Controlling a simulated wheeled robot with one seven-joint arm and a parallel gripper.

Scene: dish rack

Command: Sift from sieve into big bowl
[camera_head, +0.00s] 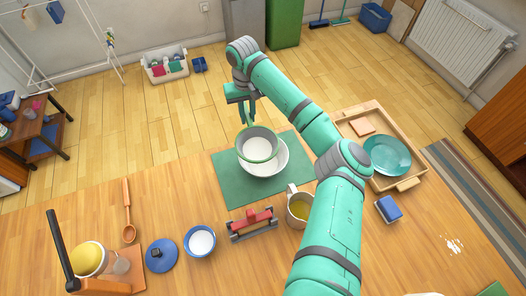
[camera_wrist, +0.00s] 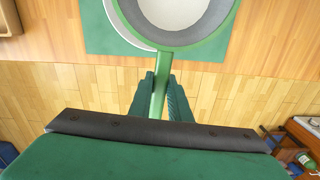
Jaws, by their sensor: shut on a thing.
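My gripper (camera_wrist: 161,90) is shut on the green handle of the sieve (camera_wrist: 160,85). In the head view my gripper (camera_head: 250,117) is at the far side of the green mat. The sieve (camera_head: 257,159) has a green rim and grey mesh wall, with white material inside. It is held over the big white bowl (camera_head: 282,160), covering its left part. The bowl's edge also shows in the wrist view, beside the sieve. The bowl stands on the green mat (camera_head: 229,187). Whether anything lies in the bowl is mostly hidden.
A small blue bowl (camera_head: 200,241) with white contents, a blue lid (camera_head: 162,256), a red-and-grey tool (camera_head: 252,224) and a mug (camera_head: 298,207) stand on the near side. A wooden tray (camera_head: 408,183) with a teal plate (camera_head: 387,155) is on the right, near a blue sponge (camera_head: 389,209).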

